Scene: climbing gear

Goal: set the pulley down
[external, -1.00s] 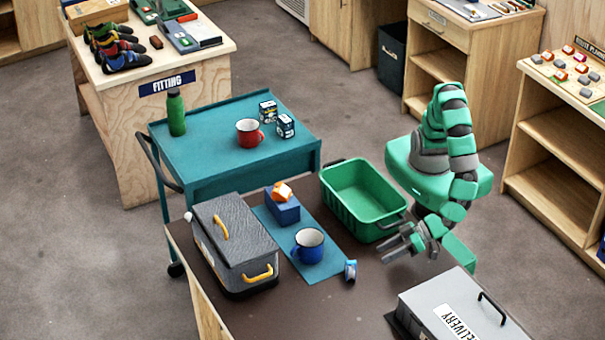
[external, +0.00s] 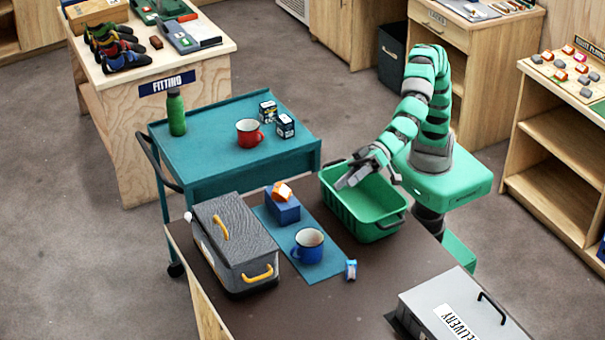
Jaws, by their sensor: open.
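My gripper (external: 366,181) is open over the far left part of the green crate (external: 375,238), its fingers pointing down and left. I see nothing between the fingers. No thing in view is clearly a pulley. A small blue and white thing (external: 351,270) lies at the near right corner of the teal mat (external: 325,267); it is too small to name surely. An orange and white piece (external: 282,191) sits on a blue block (external: 284,210) on the mat. The visible part of the crate's inside looks empty; my gripper hides some of it.
A blue mug (external: 308,250) stands on the mat. A grey case with yellow handles (external: 232,240) is at the left, a grey delivery box (external: 450,310) at the near right. A teal cart (external: 205,150) stands behind. The brown tabletop (external: 330,310) is clear in front.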

